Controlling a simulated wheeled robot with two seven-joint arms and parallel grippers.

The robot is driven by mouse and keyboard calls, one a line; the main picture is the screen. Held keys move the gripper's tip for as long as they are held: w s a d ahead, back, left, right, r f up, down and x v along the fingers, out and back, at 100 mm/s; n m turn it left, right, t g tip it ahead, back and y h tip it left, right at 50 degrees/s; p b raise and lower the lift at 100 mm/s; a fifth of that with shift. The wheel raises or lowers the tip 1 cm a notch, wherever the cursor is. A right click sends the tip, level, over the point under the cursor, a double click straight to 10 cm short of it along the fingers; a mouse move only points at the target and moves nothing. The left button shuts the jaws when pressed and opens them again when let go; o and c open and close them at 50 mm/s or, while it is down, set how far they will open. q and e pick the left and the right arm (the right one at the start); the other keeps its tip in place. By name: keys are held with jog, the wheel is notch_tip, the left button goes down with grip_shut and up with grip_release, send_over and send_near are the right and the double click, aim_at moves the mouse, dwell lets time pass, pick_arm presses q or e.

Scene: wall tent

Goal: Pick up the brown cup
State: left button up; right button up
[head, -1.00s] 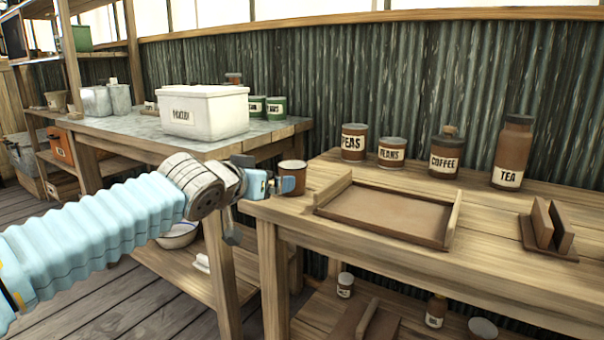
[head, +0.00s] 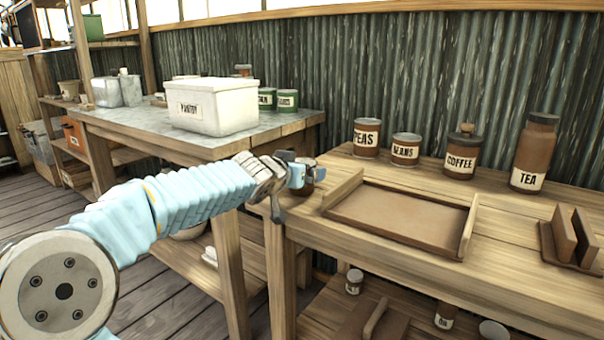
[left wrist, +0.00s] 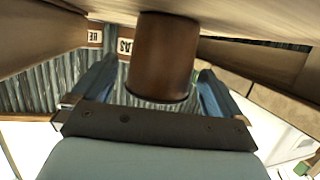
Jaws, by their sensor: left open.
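The brown cup (head: 306,161) stands at the left end of the wooden table, partly hidden behind my left gripper (head: 302,177). In the left wrist view the brown cup (left wrist: 163,55) fills the space between the two blue fingers, and the picture is upside down. The left gripper is open, with one finger on each side of the cup and gaps showing beside it. I cannot tell whether either finger touches it. My right gripper is not in view.
A brown tray (head: 400,222) lies just right of the cup. Tins of peas (head: 366,139) and beans (head: 405,150), a coffee jar (head: 461,157) and a tea bottle (head: 534,155) stand behind. A white pantry box (head: 214,106) sits on the left table.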

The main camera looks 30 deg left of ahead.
pick_arm(q)
jog(key=shift+w+a+p, duration=0.1)
jog(key=shift+w+p, duration=0.25)
jog(key=shift+w, duration=0.3)
jog(key=shift+w+f, duration=0.25)
jog(key=shift+w, duration=0.1)
jog(key=shift+c, duration=0.3)
